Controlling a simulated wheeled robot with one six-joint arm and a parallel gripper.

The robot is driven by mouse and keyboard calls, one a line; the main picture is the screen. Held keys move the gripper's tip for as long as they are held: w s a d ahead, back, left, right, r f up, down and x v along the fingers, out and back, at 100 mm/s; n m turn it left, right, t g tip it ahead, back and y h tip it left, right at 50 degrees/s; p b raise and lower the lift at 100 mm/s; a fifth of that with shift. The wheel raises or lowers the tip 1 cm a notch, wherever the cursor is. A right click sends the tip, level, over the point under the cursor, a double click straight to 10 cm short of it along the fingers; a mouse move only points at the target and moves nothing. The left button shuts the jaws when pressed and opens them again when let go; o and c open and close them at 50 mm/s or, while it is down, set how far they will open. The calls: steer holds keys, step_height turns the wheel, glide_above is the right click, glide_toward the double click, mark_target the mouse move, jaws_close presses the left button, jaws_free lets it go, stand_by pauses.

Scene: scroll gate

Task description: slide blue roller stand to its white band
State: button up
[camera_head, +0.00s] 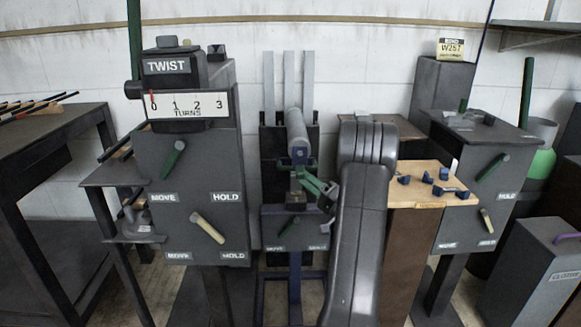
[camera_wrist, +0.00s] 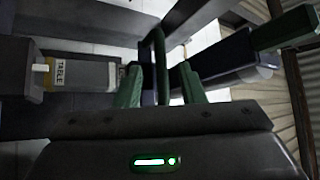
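The blue roller stand (camera_head: 295,270) stands in the middle of the head view. A grey roller (camera_head: 297,130) lies at its top, with dark blue fittings below its near end. My gripper (camera_head: 313,183) has green fingers and is close to the stand's upper part, on its right side. In the wrist view my gripper (camera_wrist: 160,82) has its fingers apart, with a dark green bar (camera_wrist: 160,62) between them and gaps on both sides. I cannot tell whether the bar touches a finger. I cannot make out the white band. My arm hides the area right of the stand.
A grey TWIST cabinet (camera_head: 188,215) with green and cream levers stands left. A wooden-topped table (camera_head: 425,196) with several small blue pieces is right, beside another lever cabinet (camera_head: 470,215). A dark bench (camera_head: 40,140) is far left. A label reading TABLE (camera_wrist: 62,73) shows in the wrist view.

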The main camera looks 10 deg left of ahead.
steer(key=b+x, duration=0.1)
steer(key=x, duration=0.5)
steer(key=shift+w+a+r, duration=0.1)
steer(key=shift+a+r, duration=0.05)
steer(key=shift+a, duration=0.2)
jaws_close()
